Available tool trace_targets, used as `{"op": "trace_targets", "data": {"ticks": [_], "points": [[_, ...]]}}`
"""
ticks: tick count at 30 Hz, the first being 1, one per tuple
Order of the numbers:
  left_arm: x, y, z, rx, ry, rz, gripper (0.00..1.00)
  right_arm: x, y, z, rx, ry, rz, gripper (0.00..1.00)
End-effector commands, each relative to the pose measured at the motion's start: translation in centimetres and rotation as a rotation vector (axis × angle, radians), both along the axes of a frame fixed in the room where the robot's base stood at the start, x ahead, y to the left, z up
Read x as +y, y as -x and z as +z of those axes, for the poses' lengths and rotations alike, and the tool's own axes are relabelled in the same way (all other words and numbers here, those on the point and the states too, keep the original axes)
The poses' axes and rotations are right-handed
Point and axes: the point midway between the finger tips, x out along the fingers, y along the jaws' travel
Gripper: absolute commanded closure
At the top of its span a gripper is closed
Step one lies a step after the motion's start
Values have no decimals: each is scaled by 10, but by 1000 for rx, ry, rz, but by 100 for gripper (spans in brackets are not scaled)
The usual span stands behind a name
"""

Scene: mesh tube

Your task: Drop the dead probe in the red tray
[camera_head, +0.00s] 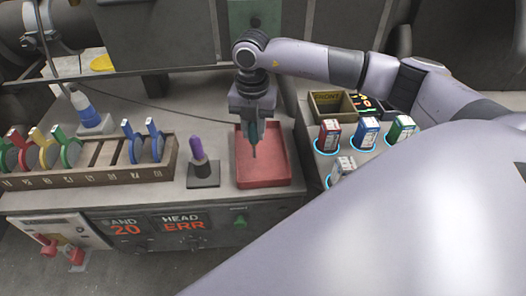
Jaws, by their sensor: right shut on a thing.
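My right gripper (252,122) points down over the tray's left part. It is shut on a thin dark probe (254,150), whose tip hangs down over the tray. I cannot tell whether the tip touches the tray floor. The tray floor that shows is bare. My left gripper is not in view.
A purple-topped thing (197,150) stands on a dark base left of the tray. A rack (90,166) of coloured round tools is further left, with a blue bottle (84,106) behind. Several small boxes (366,135) stand right of the tray beside an open bin (328,106).

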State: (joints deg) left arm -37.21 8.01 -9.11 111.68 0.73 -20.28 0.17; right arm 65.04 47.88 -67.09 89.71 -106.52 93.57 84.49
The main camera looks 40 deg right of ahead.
Motion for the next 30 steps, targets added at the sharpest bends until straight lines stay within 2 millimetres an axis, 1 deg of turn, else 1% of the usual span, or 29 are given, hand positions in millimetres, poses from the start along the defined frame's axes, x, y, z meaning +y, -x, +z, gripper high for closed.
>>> {"op": "trace_targets", "data": {"ticks": [5, 6, 8, 9, 17, 20, 23, 27, 30], "points": [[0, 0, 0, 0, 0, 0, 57, 0, 0, 0, 0, 0, 0, 100], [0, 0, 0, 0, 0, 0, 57, 0, 0, 0, 0, 0, 0, 71], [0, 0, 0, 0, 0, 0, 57, 0, 0, 0, 0, 0, 0, 51], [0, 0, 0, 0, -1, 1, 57, 0, 0, 0, 0, 0, 0, 44], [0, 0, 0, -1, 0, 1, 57, 0, 0, 0, 1, 1, 0, 44], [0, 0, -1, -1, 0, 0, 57, 0, 0, 6, -1, 1, 0, 44], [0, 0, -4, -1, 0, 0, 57, 0, -1, 19, -2, -1, 0, 44], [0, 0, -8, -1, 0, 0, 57, 0, -1, 43, -3, 0, 1, 44], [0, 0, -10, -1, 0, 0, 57, 0, -1, 58, -3, 0, 1, 44]]}}
